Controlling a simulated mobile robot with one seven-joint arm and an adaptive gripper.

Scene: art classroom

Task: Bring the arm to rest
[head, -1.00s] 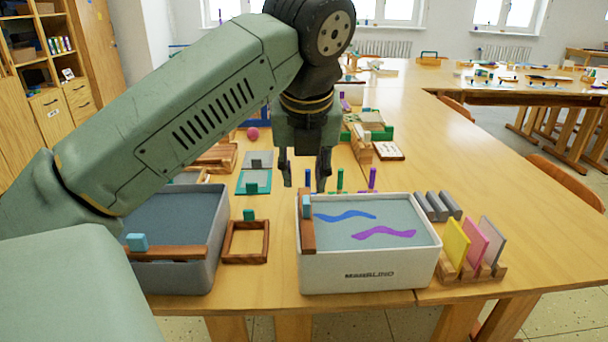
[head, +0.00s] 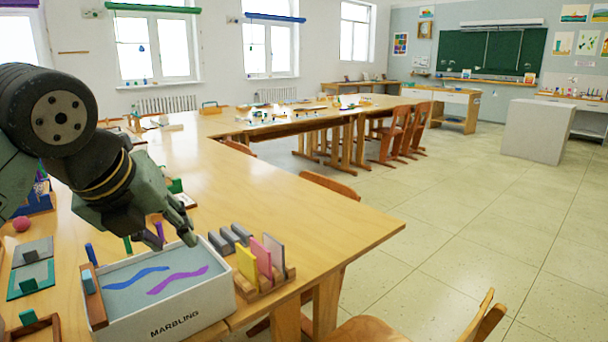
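My gripper (head: 172,243) hangs from my arm at the left of the head view, over the back part of the white marbling tray. Its two fingers point down and stand apart, with nothing seen between them. The white tray (head: 178,322) is on the wooden table (head: 262,197) at the lower left. It holds a grey surface with a blue and a purple wavy streak, and a wooden bar with a blue grip (head: 92,295) lies at its left edge.
A wooden rack (head: 265,287) with yellow, pink and grey panels stands right of the tray, beside grey rolls (head: 231,238). A pink ball (head: 21,224) is at the left. Chairs (head: 331,186) stand by the table's right side. The floor (head: 470,210) at right is open.

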